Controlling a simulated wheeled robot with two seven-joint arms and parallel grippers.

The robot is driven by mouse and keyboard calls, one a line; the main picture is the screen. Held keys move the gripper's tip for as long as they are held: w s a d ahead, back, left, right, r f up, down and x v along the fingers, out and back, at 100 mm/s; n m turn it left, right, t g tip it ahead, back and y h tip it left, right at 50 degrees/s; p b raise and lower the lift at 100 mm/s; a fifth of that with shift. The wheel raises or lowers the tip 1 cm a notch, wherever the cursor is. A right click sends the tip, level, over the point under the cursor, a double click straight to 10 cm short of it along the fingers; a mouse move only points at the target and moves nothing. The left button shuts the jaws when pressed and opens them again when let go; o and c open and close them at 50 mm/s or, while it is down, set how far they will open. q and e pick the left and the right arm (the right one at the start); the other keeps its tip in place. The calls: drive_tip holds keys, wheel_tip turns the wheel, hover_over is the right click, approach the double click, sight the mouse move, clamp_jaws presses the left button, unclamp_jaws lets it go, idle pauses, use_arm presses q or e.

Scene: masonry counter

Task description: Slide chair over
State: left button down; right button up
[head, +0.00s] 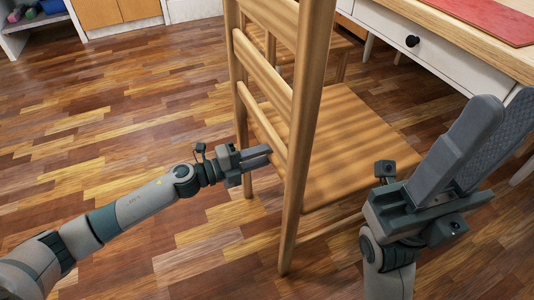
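A wooden chair (345,135) stands upright in the middle of the head view, its slatted back towards me. Its seat extends to the right, towards the white table (440,45). My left gripper (268,155) reaches in from the left, with its fingertips at the lower slats of the chair back, between the two back posts. I cannot tell whether it touches the chair or whether its fingers are open. My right gripper (505,105) is raised at the right, in front of the table. Its two fingers are apart with nothing visible between them.
The white table has a drawer with a black knob (412,41) and a red mat (487,18) on its wooden top. A second wooden chair (318,45) shows behind the first. A shelf (35,22) stands at the far left. The wood floor at left is clear.

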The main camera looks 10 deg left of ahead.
use_arm(q)
drive_tip(key=shift+s+f, duration=0.1)
drive_tip(key=shift+f, duration=0.35)
idle(0.8)
drive_tip(key=shift+d, duration=0.1)
